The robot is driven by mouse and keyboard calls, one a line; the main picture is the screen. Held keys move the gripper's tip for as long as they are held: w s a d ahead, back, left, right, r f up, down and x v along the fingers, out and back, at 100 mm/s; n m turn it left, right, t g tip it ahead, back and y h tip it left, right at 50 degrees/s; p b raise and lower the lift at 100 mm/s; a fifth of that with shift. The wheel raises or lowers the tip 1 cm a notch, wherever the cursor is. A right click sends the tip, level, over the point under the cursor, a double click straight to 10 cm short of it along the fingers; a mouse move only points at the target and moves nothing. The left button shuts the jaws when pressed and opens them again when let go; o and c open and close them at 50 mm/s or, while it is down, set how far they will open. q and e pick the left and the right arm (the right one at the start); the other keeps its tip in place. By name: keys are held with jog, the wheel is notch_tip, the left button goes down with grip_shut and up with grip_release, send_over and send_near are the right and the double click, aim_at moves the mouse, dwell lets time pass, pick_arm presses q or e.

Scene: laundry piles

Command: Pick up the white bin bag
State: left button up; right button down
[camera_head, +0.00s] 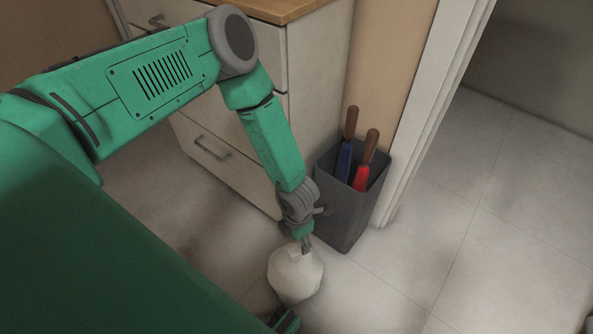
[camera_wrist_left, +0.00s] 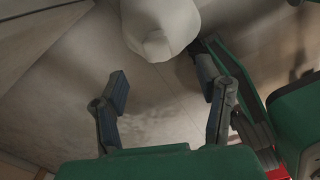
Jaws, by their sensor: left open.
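The white bin bag (camera_head: 295,278) stands on the tiled floor at the lower middle of the head view, with a small knotted top. My left gripper (camera_head: 305,244) is just above it, at the bag's top edge. In the left wrist view the bag (camera_wrist_left: 162,25) shows at the top middle, its narrow knot pointing toward me. The left gripper's two fingers (camera_wrist_left: 162,84) are spread wide with nothing between them; the bag lies beyond the tips.
A dark grey bin (camera_head: 340,215) with a blue-and-brown tool (camera_head: 345,160) and a red-and-brown tool (camera_head: 362,178) stands behind the bag, beside a white drawer cabinet (camera_head: 225,150). A white door frame (camera_head: 425,110) rises on the right.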

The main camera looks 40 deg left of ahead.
aim_at(295, 249)
pick_arm(q)
jog(key=f, duration=0.2)
jog(key=a+f+b, duration=0.1)
jog(key=f, duration=0.2)
jog(key=shift+f, duration=0.1)
jog(key=shift+a+f+b, duration=0.2)
jog(key=shift+f+b, duration=0.2)
jog(key=shift+f, duration=0.05)
jog(key=f+b, duration=0.1)
jog(key=f, duration=0.1)
jog(key=d+f+b, duration=0.1)
jog(key=f, duration=0.1)
jog(key=shift+s+f+b, duration=0.15)
jog(key=shift+f+b, duration=0.2)
jog(key=shift+b, duration=0.05)
jog(key=shift+a, duration=0.35)
jog(key=c, duration=0.3)
grip_shut()
pick_arm(e)
jog(key=f, duration=0.4)
jog(key=shift+a+f, duration=0.35)
jog(key=shift+f, duration=0.05)
